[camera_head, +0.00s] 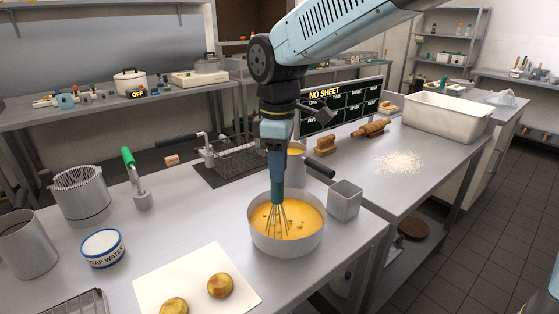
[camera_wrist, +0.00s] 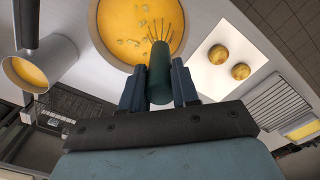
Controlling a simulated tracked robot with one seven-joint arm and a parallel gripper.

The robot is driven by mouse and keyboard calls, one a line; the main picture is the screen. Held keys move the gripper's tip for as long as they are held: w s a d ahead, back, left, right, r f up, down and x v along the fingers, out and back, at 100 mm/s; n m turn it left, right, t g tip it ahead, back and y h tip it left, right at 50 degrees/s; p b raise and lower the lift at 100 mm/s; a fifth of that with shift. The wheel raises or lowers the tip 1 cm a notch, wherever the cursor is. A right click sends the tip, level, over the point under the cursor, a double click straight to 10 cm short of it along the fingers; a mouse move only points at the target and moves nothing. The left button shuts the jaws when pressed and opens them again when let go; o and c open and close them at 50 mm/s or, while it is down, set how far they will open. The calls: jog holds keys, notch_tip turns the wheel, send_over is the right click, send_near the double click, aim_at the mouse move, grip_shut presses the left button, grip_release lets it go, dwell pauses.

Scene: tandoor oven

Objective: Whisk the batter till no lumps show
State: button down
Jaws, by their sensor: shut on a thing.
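My gripper (camera_head: 276,152) points down and is shut on the dark green handle of the whisk (camera_head: 277,214). In the wrist view my gripper (camera_wrist: 159,88) has a finger on each side of the handle. The whisk's wires stand in the yellow batter (camera_head: 299,215), left of the bowl's middle. The batter also shows in the wrist view (camera_wrist: 120,25), with several darker lumps on its surface. The grey bowl (camera_head: 290,246) stands upright on the steel table.
A pan of yellow liquid (camera_head: 297,152) stands behind the bowl, and a square steel container (camera_head: 345,200) is close on its right. A white sheet (camera_head: 190,285) with two round buns lies front left. A soap water tub (camera_head: 102,248) is farther left.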

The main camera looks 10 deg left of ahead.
jog(key=shift+s+d, duration=0.25)
jog(key=shift+d, duration=0.2)
jog(key=w+d, duration=0.4)
jog(key=w, duration=0.4)
jog(key=shift+s+a, duration=2)
jog(key=shift+a, duration=1.95)
notch_tip(320, 180, up, 13)
jog(key=shift+f, duration=0.2)
jog(key=shift+d, duration=0.1)
